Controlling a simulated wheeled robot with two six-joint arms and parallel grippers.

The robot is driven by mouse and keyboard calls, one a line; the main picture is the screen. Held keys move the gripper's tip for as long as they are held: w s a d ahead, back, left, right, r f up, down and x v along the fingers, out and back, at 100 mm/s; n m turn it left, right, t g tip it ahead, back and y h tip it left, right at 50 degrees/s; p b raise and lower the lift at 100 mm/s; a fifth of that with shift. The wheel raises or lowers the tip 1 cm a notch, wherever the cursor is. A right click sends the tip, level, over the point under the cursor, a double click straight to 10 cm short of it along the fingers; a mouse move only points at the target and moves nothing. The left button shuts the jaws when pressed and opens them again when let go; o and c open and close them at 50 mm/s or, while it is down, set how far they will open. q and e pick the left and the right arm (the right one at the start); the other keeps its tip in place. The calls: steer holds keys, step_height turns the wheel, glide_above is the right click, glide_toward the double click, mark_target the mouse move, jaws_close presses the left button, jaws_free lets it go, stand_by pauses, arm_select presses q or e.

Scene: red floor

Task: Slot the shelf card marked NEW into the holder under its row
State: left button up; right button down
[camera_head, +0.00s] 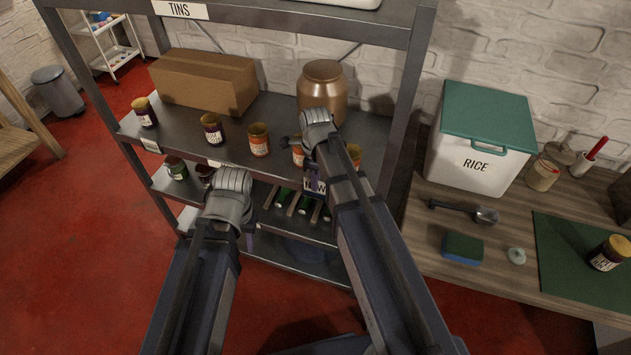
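The shelf card marked NEW (315,186) shows in the head view just below my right wrist, in front of or against the front edge of the middle shelf (180,158). My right gripper (315,178) points down at the card and appears shut on it; the arm hides much of the fingers. I cannot tell whether the card touches a holder there. My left gripper (249,236) hangs lower, in front of the lower shelf, with no object visible in it. Its fingers are mostly hidden behind the wrist.
Jars (259,140), a cardboard box (205,82) and a brown crock (323,90) stand on the middle shelf. Bottles (304,205) lie on the lower shelf. A white RICE bin (478,150) stands on the wooden counter (420,215) at right.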

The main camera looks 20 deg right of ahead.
steer(key=c, duration=1)
jaws_free()
step_height(320, 180, up, 8)
steer(key=p, duration=0.8)
steer(key=shift+f, duration=0.1)
